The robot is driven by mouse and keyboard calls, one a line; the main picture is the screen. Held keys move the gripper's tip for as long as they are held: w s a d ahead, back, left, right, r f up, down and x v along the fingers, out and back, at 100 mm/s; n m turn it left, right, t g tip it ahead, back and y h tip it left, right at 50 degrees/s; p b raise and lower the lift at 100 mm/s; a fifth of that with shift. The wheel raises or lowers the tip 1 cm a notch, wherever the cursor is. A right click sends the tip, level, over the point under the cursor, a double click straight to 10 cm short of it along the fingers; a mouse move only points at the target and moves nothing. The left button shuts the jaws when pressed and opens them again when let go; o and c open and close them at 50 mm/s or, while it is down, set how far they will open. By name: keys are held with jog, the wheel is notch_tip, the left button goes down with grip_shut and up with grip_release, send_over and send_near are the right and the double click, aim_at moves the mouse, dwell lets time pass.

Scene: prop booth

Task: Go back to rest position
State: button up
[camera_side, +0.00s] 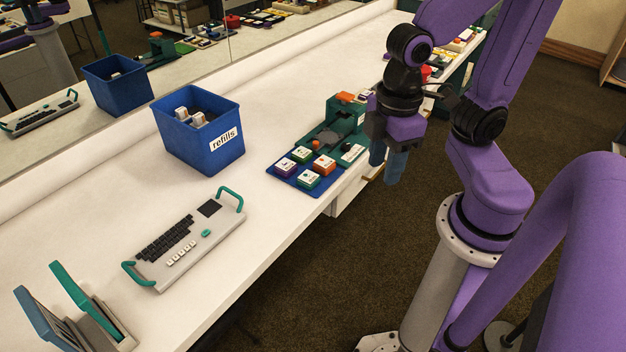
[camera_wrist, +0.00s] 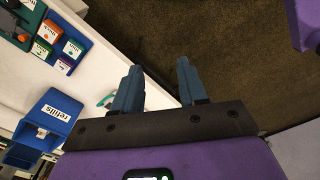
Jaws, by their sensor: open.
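My gripper (camera_side: 388,166) has blue fingers pointing down, off the front edge of the white table (camera_side: 105,228) in the side view. In the wrist view its two fingers (camera_wrist: 158,90) stand apart with nothing between them. The left finger overlaps the table edge and the right one is over the dark carpet (camera_wrist: 215,40). Nothing is held.
A blue refills bin (camera_side: 200,155) holds a few pale pieces. A blue tray (camera_side: 284,180) with several coloured blocks sits beside a green device (camera_side: 345,115), near my gripper. A keyboard-like panel (camera_side: 185,240) lies nearer. A mirror (camera_side: 160,45) runs behind the table.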

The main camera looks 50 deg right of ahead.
jog(key=shift+s+d+n, duration=0.15)
jog(key=shift+s+n, duration=0.25)
jog(key=shift+s, duration=0.75)
